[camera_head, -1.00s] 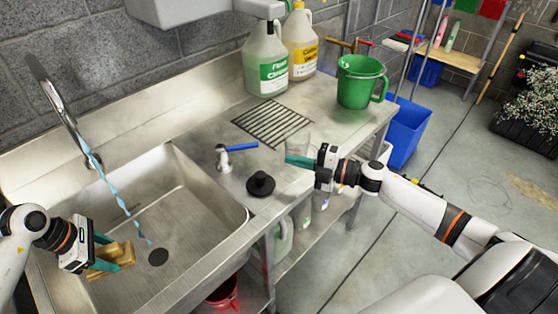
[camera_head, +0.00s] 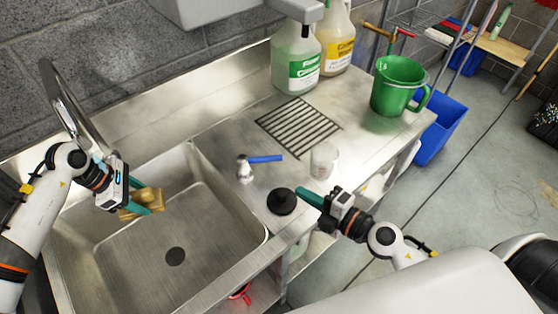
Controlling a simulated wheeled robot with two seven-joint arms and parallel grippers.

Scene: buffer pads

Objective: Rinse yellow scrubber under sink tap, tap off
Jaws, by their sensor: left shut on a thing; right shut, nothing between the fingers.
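The yellow scrubber (camera_head: 147,199) is held over the left part of the sink basin (camera_head: 215,225). My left gripper (camera_head: 140,199) is shut on it. The curved metal tap (camera_head: 68,100) stands at the back left, and its spout end is partly hidden behind my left arm. A bluish patch shows by the spout, but no stream is visible below the gripper; I cannot tell whether water runs. The tap's blue lever (camera_head: 265,158) sits on the counter, pointing right. My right gripper (camera_head: 306,197) is shut and empty, beside the black stopper (camera_head: 281,201), below and right of the lever.
A drain grate (camera_head: 299,125), a green-labelled jug (camera_head: 297,58), a yellow jug (camera_head: 336,38) and a green pitcher (camera_head: 397,86) are further back. A blue bin (camera_head: 440,130) stands right of the counter. The basin floor is clear.

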